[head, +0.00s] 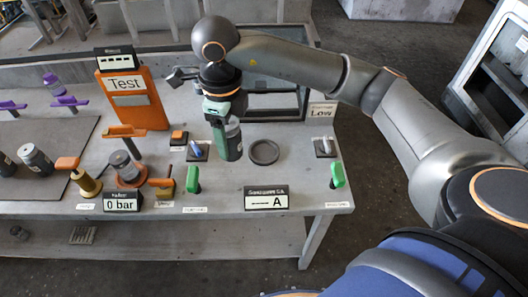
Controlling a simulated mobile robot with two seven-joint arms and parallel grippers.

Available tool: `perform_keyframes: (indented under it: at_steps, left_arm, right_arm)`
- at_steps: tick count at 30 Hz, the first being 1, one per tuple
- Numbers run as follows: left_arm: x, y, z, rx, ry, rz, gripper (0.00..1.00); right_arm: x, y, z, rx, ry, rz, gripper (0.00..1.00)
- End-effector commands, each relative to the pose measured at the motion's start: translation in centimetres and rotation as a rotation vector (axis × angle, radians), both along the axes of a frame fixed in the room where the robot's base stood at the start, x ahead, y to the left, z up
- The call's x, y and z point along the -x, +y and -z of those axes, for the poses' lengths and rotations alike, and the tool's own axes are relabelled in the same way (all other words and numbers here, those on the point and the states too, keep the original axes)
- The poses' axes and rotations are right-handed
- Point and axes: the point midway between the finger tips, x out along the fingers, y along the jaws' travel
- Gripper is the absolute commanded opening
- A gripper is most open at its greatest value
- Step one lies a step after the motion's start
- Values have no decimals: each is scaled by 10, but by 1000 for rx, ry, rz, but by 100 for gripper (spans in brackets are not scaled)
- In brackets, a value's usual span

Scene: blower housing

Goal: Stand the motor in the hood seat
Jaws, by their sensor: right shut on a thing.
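A dark round ring (264,152), which looks like the seat, lies flat and empty just right of the motor, in front of the glass-fronted hood (272,103). My left gripper is not in view.
An orange Test panel (132,100) stands at the back left. Green-handled levers (193,180) (337,176) flank the "A" display (266,198) at the front edge. A "0 bar" display (123,200) stands near brass valves.

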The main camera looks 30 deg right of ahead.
Motion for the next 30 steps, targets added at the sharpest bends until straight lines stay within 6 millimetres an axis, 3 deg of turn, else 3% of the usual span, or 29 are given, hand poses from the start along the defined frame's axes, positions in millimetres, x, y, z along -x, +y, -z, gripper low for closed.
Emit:
perform_keyframes:
  at_steps: [24,30]
  left_arm:
    - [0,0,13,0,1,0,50]
    - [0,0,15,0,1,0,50]
  right_arm:
    - [-31,17,-5,-39,5,1880,0]
    - [-36,20,-6,-40,6,2233,0]
